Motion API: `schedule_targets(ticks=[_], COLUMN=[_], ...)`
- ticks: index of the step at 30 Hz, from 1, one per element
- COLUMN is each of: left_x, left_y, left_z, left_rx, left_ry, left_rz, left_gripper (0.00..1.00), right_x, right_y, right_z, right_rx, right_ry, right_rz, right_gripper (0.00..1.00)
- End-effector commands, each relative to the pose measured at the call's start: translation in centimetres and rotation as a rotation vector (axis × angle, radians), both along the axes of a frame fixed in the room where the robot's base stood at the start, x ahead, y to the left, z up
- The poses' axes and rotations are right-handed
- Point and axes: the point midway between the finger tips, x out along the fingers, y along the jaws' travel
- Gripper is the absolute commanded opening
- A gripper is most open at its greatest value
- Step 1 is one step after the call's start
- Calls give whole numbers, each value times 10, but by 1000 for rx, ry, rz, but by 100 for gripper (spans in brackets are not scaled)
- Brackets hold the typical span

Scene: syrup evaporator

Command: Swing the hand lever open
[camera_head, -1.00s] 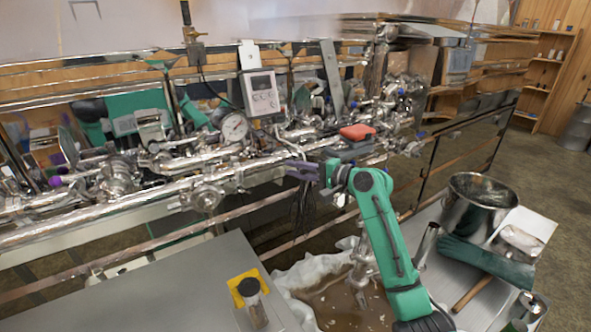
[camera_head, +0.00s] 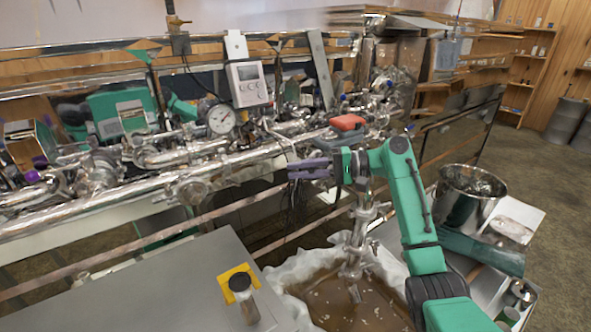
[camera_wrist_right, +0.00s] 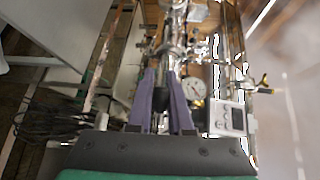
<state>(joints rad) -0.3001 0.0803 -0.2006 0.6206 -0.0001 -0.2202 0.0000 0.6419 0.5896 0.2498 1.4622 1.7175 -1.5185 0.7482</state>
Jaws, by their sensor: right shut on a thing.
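My right gripper (camera_head: 291,168), with purple fingers, reaches in from the right in front of the steel pipework. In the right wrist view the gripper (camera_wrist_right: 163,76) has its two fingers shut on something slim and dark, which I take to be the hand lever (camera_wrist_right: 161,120). Its shape and how far it is turned are mostly hidden by the fingers. In the head view the lever cannot be made out apart from the fingers and the pipes behind. My left gripper is not in view.
The pipe run (camera_head: 195,165) with a round gauge (camera_head: 221,118) and a grey display box (camera_head: 248,84) lies behind the gripper. A red-topped item (camera_head: 347,122) is near my wrist. Below are a brown-filled basin (camera_head: 335,300), a steel bucket (camera_head: 470,195) and a grey table (camera_head: 150,290).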

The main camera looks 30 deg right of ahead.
Motion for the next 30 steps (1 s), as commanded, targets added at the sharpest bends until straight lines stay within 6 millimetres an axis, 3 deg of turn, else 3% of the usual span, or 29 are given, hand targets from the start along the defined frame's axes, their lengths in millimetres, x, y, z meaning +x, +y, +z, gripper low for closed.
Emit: schedule_targets(ticks=[13, 14, 16, 26, 30], left_x=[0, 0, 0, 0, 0], left_y=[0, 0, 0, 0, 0], left_z=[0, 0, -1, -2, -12], left_rx=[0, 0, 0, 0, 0], left_ry=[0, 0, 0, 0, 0], left_rz=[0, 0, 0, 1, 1], left_gripper=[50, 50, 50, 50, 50], right_x=[-2, -2, -2, -2, -10], right_y=[0, 0, 0, -2, -18], right_z=[-3, -3, -3, -1, -2], right_rx=[-3, -3, -3, -2, -2], right_ry=[7, 7, 7, 2, 1], right_rz=[18, 18, 18, 15, 12], right_gripper=[0, 22, 48, 48, 48])
